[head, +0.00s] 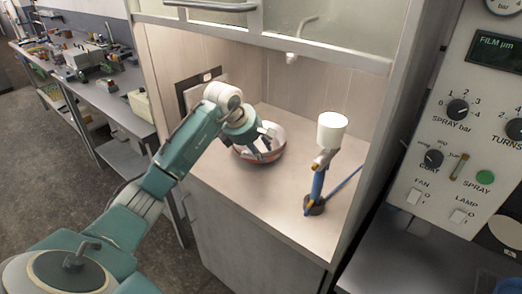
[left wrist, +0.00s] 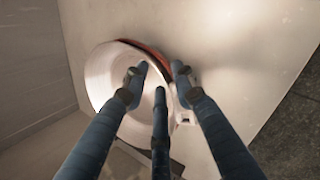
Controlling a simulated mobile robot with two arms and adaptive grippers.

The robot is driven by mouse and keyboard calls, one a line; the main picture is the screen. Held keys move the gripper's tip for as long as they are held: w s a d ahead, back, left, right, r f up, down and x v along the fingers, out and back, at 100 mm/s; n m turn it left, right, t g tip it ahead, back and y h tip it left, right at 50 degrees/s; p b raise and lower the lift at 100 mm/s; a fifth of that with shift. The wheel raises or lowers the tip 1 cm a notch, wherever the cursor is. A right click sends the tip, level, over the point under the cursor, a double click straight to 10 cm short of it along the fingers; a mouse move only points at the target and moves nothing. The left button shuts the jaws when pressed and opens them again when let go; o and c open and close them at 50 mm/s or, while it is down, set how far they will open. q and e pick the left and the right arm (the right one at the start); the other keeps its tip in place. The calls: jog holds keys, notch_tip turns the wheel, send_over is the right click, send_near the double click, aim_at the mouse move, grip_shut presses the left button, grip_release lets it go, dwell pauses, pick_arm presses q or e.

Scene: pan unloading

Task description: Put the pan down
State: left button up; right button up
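The pan (head: 279,146) is a round, shallow vessel with a pale inside and an orange-red outer side. It sits at or very near the pale counter inside the booth and looks about level. My left gripper (head: 262,143) reaches down over it. In the left wrist view the pan (left wrist: 101,75) lies under the dark blue fingers of the gripper (left wrist: 158,80). The fingertips are at its right part and cover some of its rim. Gaps show between the fingertips, but whether they grip the rim is unclear. My right gripper is not in view.
A blue stand gun with a white cup (head: 331,130) stands right of the pan, with a blue hose. The booth counter (head: 240,188) has bare room in front. A control panel (head: 465,130) is at the right, a cluttered bench (head: 110,100) at the left.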

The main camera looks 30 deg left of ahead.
pick_arm(q)
jog(key=shift+r, duration=0.4)
jog(key=b+v, duration=0.2)
jog(key=v, duration=0.9)
jog(key=shift+s+r, duration=0.25)
